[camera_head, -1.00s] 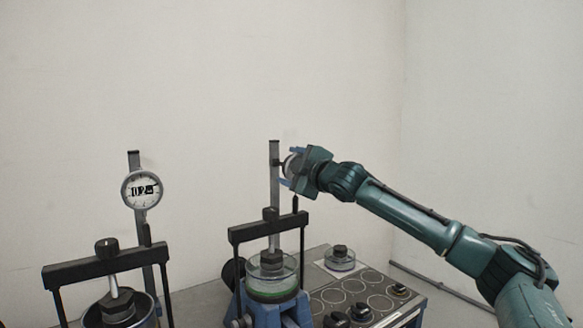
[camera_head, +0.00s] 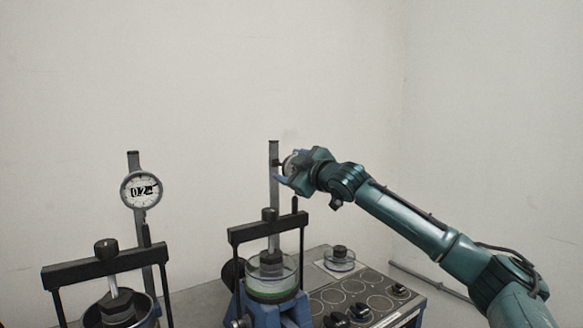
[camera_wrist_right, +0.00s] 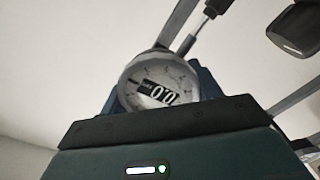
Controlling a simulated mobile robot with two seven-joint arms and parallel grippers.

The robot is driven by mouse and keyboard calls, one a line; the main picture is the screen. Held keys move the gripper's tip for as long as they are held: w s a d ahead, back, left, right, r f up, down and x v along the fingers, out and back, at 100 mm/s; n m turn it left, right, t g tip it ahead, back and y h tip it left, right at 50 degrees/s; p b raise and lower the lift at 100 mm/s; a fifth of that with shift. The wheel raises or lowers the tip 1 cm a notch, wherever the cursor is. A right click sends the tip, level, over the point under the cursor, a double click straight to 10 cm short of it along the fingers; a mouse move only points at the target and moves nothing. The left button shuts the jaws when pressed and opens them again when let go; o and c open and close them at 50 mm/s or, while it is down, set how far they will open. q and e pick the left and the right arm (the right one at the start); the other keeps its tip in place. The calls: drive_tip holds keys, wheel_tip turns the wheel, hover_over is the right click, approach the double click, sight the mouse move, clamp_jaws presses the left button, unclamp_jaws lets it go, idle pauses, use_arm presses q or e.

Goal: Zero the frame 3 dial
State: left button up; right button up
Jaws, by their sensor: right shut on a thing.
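Two lever frames with dials show in the head view; I see no frame numbers. The dial (camera_head: 291,163) at the post of the right frame (camera_head: 265,232) is mostly hidden by my right gripper (camera_head: 284,172), which is shut on it. In the right wrist view this round white dial (camera_wrist_right: 158,80) sits between the fingers, tilted, and its dark window seems to read 0.0. The other dial (camera_head: 141,190), on the left frame (camera_head: 80,270), faces me and seems to read about 0.2. My left gripper is out of view.
A glass dish with a black knob (camera_head: 340,258) stands on a grey panel (camera_head: 375,300) with several rings and black knobs, right of the right frame. A thin dark rod (camera_head: 295,205) rises near my gripper. The wall behind is bare.

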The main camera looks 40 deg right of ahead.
drive_tip(key=o, duration=1)
drive_tip(key=shift+s+f, duration=0.1)
drive_tip(key=shift+s, duration=0.25)
use_arm(q)
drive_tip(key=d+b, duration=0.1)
drive_tip(key=b, duration=0.2)
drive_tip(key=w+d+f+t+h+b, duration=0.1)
drive_tip(key=b, duration=0.2)
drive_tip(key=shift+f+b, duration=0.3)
drive_tip(key=shift+b, duration=0.1)
use_arm(e)
drive_tip(key=s+a, duration=0.1)
drive_tip(key=s, duration=1.1)
drive_tip(key=shift+s+a, duration=0.2)
drive_tip(key=shift+a, duration=0.05)
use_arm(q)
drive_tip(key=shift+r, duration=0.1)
